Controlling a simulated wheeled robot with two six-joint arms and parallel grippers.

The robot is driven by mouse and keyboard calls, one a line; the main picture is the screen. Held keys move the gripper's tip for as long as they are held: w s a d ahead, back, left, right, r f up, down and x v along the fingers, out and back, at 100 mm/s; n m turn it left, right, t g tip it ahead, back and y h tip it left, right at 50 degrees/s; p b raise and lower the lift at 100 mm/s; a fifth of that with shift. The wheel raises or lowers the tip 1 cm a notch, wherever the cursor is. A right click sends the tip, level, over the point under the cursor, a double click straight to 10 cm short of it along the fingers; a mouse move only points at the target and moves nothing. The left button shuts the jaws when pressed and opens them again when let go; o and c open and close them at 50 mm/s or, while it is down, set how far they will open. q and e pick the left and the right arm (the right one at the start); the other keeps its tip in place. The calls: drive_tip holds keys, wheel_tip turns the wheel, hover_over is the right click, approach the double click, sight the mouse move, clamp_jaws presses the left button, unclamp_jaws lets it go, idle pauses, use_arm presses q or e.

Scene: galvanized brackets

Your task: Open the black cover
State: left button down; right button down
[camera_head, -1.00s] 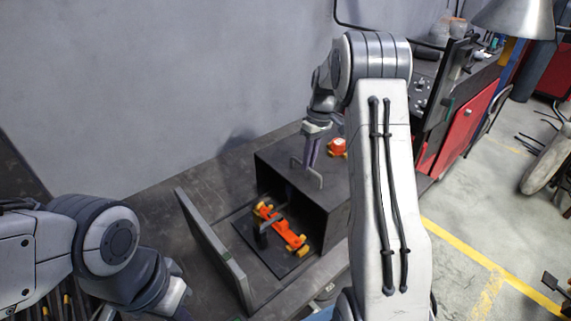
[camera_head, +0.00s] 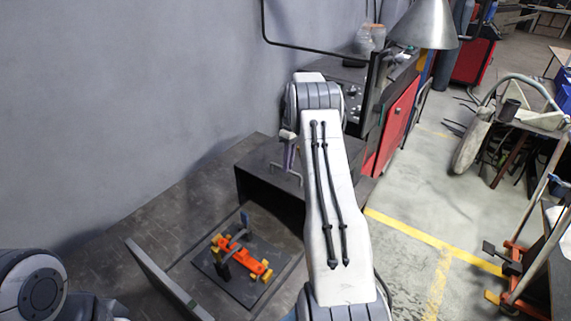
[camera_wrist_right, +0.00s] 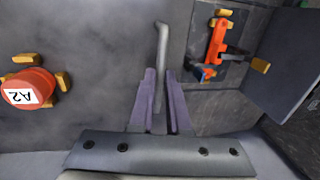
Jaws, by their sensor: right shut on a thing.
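The black cover (camera_head: 258,172) is a dark box shape behind the base plate (camera_head: 239,284), its dark open side facing the plate. My right gripper (camera_head: 289,158) is shut on the grey bar handle on the cover's top. In the right wrist view the handle (camera_wrist_right: 162,50) runs up between the two fingers of the gripper (camera_wrist_right: 161,98). An orange part with yellow ends (camera_head: 240,257) lies uncovered on the plate; it also shows in the right wrist view (camera_wrist_right: 217,42). My arm hides the cover's right side in the head view. My left gripper is outside the frame; only its arm shows.
A red round piece labelled A2 (camera_wrist_right: 25,88) sits on the cover's top. A dark upright panel (camera_head: 165,280) stands left of the plate. The grey wall (camera_head: 130,90) is close behind. A red cabinet (camera_head: 392,128) stands at the right.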

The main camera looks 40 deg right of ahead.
drive_tip(key=shift+r, duration=0.1)
drive_tip(key=c, duration=0.9)
unclamp_jaws()
drive_tip(key=shift+w+r+b, duration=0.1)
drive_tip(key=shift+r+b, duration=0.2)
drive_tip(key=shift+r, duration=0.1)
drive_tip(key=shift+w+d+r+b, duration=0.15)
drive_tip(key=shift+d+r, duration=0.15)
drive_tip(key=shift+r, duration=1.25)
drive_tip(key=shift+d+r+b, duration=0.15)
drive_tip(key=shift+d+r, duration=0.15)
drive_tip(key=shift+r, duration=1.3)
drive_tip(key=shift+w+d+r+b, duration=0.15)
drive_tip(key=shift+d+r, duration=0.15)
drive_tip(key=shift+r, duration=1.25)
drive_tip(key=shift+s, duration=0.1)
